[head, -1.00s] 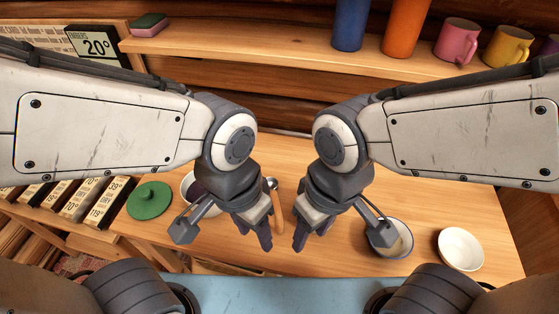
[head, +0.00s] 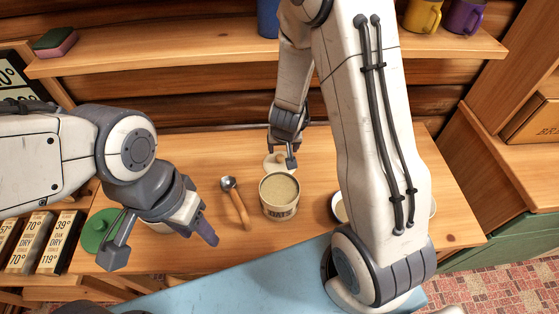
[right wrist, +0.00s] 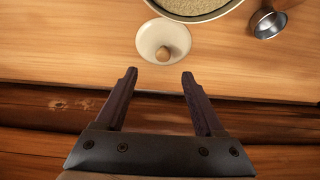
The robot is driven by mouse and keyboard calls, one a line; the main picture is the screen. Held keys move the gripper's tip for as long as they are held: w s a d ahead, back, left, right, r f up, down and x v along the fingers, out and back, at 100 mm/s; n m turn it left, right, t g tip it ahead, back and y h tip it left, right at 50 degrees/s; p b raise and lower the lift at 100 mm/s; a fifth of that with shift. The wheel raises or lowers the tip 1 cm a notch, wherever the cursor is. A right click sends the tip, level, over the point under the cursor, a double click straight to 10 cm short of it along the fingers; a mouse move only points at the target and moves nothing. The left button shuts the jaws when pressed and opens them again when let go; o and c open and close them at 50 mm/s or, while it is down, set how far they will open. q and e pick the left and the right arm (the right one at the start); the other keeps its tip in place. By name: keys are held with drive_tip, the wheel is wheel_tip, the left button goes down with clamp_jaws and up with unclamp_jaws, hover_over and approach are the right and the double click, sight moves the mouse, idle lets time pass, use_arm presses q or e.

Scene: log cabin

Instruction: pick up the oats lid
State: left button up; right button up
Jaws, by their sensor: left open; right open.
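The oats lid, a round cream lid with a small tan knob, lies on the wooden counter just behind the open oats canister (head: 280,197). It shows in the head view (head: 271,163) and in the right wrist view (right wrist: 147,40), where it lies just beyond the fingertips. My right gripper (head: 284,161) is open and empty over the lid, hiding part of it in the head view; its spread fingers also show in the right wrist view (right wrist: 159,73). My left gripper (head: 168,240) is at the counter's left, apart from the lid, and looks empty.
A scoop with a wooden handle (head: 236,203) lies left of the canister. A green lid (head: 97,232) is partly behind my left gripper. My right arm mostly hides bowls on the right. A shelf (head: 215,52) runs above the back.

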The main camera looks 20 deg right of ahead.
sight(280, 157)
drive_tip(key=b+x, duration=0.2)
drive_tip(key=x, duration=0.2)
drive_tip(key=shift+f, duration=0.2)
drive_tip(key=shift+w+b+x, duration=0.15)
drive_tip(key=shift+b+x, duration=0.2)
drive_tip(key=shift+x, duration=1.05)
drive_tip(key=shift+w+b+x, duration=0.15)
drive_tip(key=shift+b+x, duration=0.15)
drive_tip(key=shift+x, duration=1.1)
drive_tip(key=shift+a+r, duration=0.15)
drive_tip(key=shift+a, duration=0.05)
drive_tip(key=shift+c, duration=0.3)
clamp_jaws()
